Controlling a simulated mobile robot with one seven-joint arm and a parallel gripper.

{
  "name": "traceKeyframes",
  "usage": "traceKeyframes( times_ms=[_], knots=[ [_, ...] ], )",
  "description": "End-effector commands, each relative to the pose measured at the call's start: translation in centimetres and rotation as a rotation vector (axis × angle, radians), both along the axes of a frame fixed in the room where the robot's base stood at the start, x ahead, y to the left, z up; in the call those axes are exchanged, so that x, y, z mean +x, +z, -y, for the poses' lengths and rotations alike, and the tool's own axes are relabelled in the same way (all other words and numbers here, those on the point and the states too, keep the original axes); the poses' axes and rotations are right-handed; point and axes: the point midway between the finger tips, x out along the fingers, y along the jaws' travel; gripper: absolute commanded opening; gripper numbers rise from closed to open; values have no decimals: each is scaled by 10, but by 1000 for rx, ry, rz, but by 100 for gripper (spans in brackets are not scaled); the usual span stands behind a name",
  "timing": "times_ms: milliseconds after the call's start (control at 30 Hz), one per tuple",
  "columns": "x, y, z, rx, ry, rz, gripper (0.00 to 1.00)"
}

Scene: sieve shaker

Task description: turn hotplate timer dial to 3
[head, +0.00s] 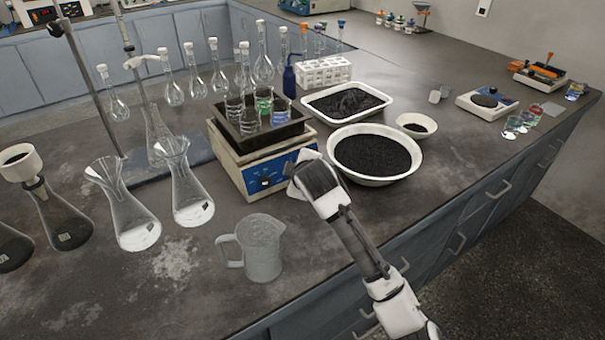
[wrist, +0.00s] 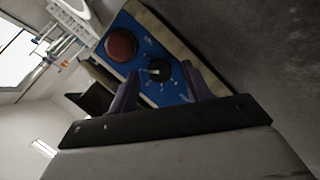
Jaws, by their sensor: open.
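The hotplate (head: 232,160) stands mid-bench with its blue front panel facing the bench's front edge. I cannot read the marks. My gripper (wrist: 162,76) is open, its two dark fingers on either side of the black dial; contact cannot be told. In the head view my wrist hides the panel's right part.
A tray of beakers (head: 283,133) sits on the hotplate. A white bowl of dark grains (head: 411,170) stands close to the right of my gripper, with a filled white tray (head: 384,98) behind. A clear jug (head: 262,262) stands in front; flasks (head: 190,205) stand left.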

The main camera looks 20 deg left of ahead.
Motion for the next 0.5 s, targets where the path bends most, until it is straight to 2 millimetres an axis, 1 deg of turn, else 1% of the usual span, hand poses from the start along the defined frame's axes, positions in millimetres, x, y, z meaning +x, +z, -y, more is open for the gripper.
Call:
traceKeyframes(
  times_ms=[167, 333, 500],
  knots=[
    [-25, 19, 16, 2, 0, 4, 48],
    [-53, 41, 34, 1, 0, 3, 48],
    [-74, 60, 47, -1, -1, 2, 48]
  ],
)
